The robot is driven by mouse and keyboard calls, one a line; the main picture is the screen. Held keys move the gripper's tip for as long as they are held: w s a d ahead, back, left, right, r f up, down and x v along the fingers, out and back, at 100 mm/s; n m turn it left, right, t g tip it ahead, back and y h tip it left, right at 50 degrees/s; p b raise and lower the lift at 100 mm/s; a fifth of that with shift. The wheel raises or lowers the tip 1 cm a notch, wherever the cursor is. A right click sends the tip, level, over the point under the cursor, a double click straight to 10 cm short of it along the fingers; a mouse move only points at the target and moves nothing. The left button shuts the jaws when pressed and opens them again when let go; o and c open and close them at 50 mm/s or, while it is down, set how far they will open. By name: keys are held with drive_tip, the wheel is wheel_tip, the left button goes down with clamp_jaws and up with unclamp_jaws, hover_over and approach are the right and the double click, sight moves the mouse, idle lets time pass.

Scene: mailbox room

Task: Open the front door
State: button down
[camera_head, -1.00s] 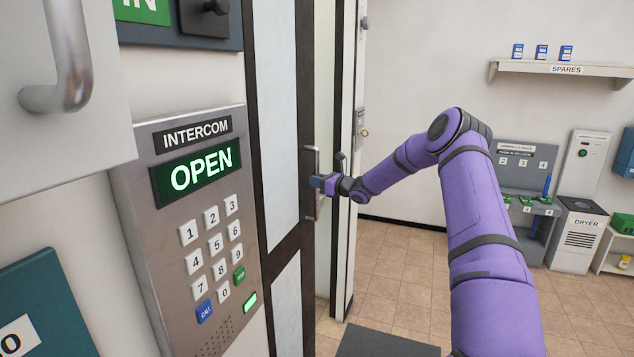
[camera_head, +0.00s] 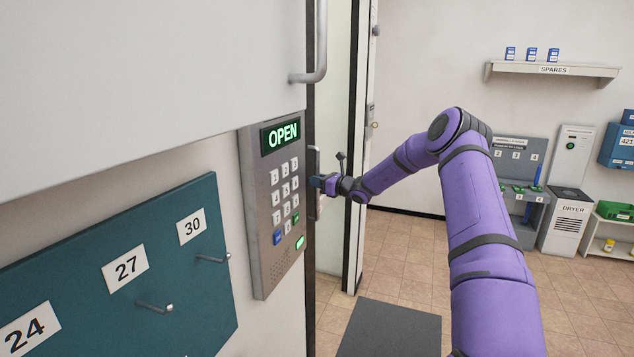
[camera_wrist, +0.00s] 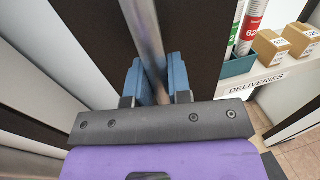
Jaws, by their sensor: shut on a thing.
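The front door (camera_head: 310,110) is seen nearly edge-on in the head view, behind the intercom, with a gap between it and the dark frame on the right. My gripper (camera_head: 316,183) is at the door's upright metal handle (camera_head: 318,160). In the wrist view the handle (camera_wrist: 147,35) runs between the blue fingers of my gripper (camera_wrist: 158,85), which are shut on it. The door's dark face (camera_wrist: 95,30) is behind the handle. The intercom (camera_head: 273,205) reads OPEN in green. Most of the door is hidden.
A large pale panel (camera_head: 150,70) with a bar handle is close at upper left. A teal key board (camera_head: 110,275) with hooks is below it. A dark flat block (camera_head: 390,330) is at the bottom centre. A DELIVERIES shelf (camera_wrist: 255,88) with boxes shows at right in the wrist view. Tiled floor is clear beyond.

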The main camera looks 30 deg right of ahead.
drive_tip(key=c, duration=1.1)
unclamp_jaws()
drive_tip(key=v, duration=1)
drive_tip(key=shift+s+d, duration=0.2)
drive_tip(key=shift+s, duration=0.15)
